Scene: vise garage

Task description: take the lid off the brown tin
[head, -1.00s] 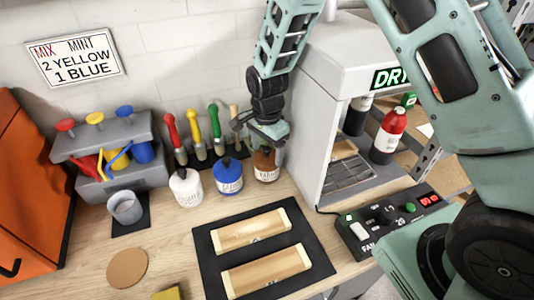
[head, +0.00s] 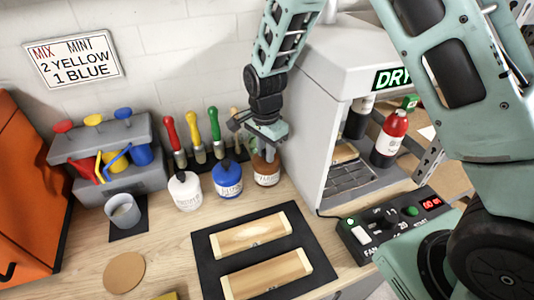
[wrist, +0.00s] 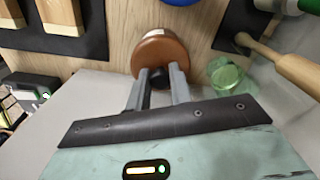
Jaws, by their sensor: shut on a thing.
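The brown tin (head: 266,173) stands on the bench at the right end of a row of three tins, its pale label facing forward. In the head view my gripper (head: 266,150) is directly over it and hides much of its top. In the wrist view the fingers of my gripper (wrist: 158,75) are closed on the dark round knob (wrist: 158,73) of the lid. The round brown top (wrist: 160,48) shows just past the fingertips. I cannot tell whether there is a gap between lid and tin.
A white tin (head: 185,191) and a blue tin (head: 228,180) stand to the left, with upright brushes (head: 194,130) behind. The dryer cabinet (head: 325,130) is close on the right. A black mat (head: 207,262) with two wooden boards lies in front. A clear greenish vessel (wrist: 228,75) is near my fingers.

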